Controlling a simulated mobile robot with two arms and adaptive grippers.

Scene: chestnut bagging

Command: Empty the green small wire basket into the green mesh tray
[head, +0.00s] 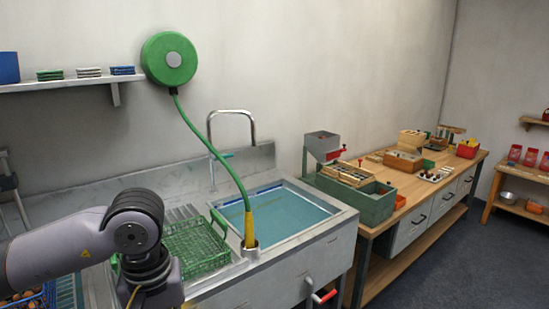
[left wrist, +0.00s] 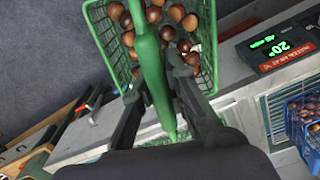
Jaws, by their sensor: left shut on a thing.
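The green small wire basket (left wrist: 213,50) fills the top of the left wrist view, with several brown chestnuts (left wrist: 178,13) inside. My left gripper (left wrist: 156,78) is shut on its green handle, which runs down between the fingers. In the head view my left wrist is at the bottom left; its fingertips and the held basket are not clearly seen there. The green mesh tray (head: 190,246), with raised handles, sits on the drainboard left of the sink basin, just right of my left wrist. I see no chestnuts in its visible part. My right gripper is not in view.
A water-filled sink (head: 285,215) has a yellow nozzle (head: 249,232) on a green hose at its near left edge. A blue basket of chestnuts (head: 30,299) is at the bottom left. A lit display (left wrist: 272,45) shows in the wrist view. A wooden workbench (head: 415,190) stands right.

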